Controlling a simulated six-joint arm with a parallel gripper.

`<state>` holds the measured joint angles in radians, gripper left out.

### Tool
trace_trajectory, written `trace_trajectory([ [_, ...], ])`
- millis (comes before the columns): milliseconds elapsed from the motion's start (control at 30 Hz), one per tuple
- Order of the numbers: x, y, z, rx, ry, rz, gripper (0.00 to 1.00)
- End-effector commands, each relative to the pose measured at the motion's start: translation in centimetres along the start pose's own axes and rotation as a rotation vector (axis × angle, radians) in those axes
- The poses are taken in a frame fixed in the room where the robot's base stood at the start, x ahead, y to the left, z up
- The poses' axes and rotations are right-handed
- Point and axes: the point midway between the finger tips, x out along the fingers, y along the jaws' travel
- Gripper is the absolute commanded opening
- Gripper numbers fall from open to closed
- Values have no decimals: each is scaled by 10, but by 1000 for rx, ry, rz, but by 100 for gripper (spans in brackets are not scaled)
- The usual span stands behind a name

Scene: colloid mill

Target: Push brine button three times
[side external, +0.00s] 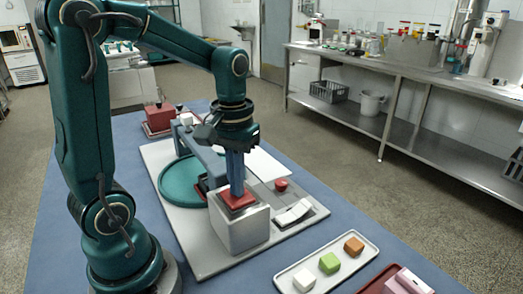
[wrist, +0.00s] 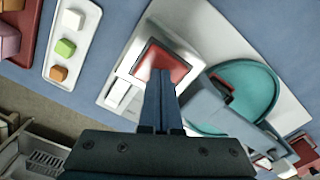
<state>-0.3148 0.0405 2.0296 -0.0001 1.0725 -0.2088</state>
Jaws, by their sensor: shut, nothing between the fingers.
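A square red button (side external: 238,202) sits on top of a pale grey box (side external: 240,232) on the white base plate (side external: 203,258). I can read no label naming it as the brine button. My gripper (side external: 236,192) is shut and empty, pointing down with its fingertips at the red button. In the wrist view the shut gripper (wrist: 160,76) overlaps the near part of the red button (wrist: 175,62). Contact appears likely, but I cannot tell how far the button is pressed. A small round red button (side external: 281,184) and a white rocker switch (side external: 294,212) stand right of the box.
A teal round dish (side external: 178,186) and a blue-grey bridge (side external: 200,152) lie behind the box. A white tray (side external: 318,284) with white, green and orange cubes is at the front right, beside a red tray (side external: 372,284) with a pink block. A red box (side external: 158,117) stands at the back.

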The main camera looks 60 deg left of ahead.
Motion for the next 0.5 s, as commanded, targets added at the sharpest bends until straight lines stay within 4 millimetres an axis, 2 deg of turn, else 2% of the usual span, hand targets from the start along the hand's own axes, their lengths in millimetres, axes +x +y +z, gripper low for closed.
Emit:
trace_trajectory([
  [500, -35, 0, -1, 0, 4, 1, 0],
])
